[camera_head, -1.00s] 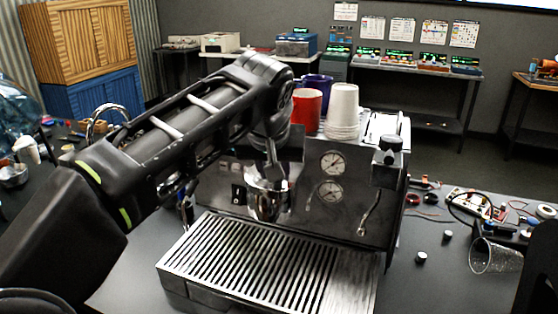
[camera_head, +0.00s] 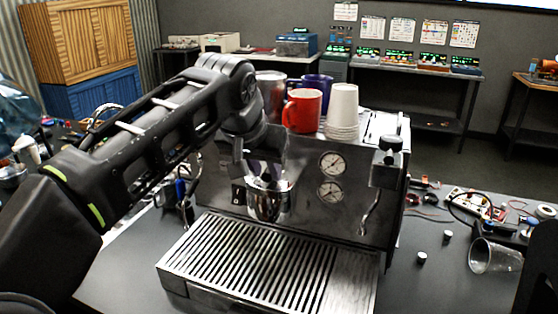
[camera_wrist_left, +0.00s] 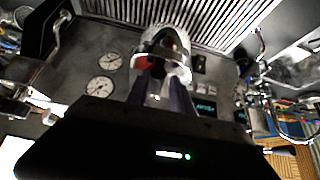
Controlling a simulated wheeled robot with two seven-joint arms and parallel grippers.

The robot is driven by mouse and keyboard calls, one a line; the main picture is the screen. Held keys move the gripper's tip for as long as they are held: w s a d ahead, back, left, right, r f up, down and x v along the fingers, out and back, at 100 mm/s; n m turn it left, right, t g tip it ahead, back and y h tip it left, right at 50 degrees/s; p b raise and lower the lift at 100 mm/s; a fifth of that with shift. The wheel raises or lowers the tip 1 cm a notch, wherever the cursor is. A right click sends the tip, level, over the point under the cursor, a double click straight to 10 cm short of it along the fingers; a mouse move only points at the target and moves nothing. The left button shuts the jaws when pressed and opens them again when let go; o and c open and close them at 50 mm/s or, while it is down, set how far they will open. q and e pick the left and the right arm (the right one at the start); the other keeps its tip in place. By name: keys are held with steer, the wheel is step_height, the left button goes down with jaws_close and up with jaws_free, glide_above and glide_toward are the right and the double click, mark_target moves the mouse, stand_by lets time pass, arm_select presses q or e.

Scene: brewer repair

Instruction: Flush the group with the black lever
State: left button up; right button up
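The espresso machine (camera_head: 335,215) stands on the dark bench with its drip tray (camera_head: 265,265) in front. Its shiny metal group (camera_head: 268,202) is on the front panel, left of two round gauges (camera_head: 331,163). The group also shows in the left wrist view (camera_wrist_left: 163,42). My left gripper (camera_head: 265,172) is right at the top of the group; in the left wrist view its two fingers (camera_wrist_left: 160,88) are apart and point at it. I cannot make out the black lever; the gripper may hide it. Contact with the group cannot be told. My right gripper is not in view.
A red mug (camera_head: 302,110), a stack of white cups (camera_head: 342,112) and other mugs stand on the machine. A black knob (camera_head: 390,144) and steam wand (camera_head: 370,212) are at its right. A clear cup (camera_head: 492,256) and small parts lie on the bench at right.

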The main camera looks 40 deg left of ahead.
mark_target(253, 181)
arm_select(q)
steer(key=shift+s+a+m+h, duration=0.1)
steer(key=shift+a+m+h, duration=0.25)
steer(key=shift+m, duration=0.15)
steer(key=shift+s+a+m+h, duration=0.1)
steer(key=shift+a+m+h, duration=0.35)
steer(key=shift+a+m, duration=0.2)
steer(key=shift+a+m+h, duration=0.4)
steer(key=shift+a+m, duration=0.15)
steer(key=shift+m, duration=0.3)
steer(key=shift+d, duration=0.1)
stand_by(1.7)
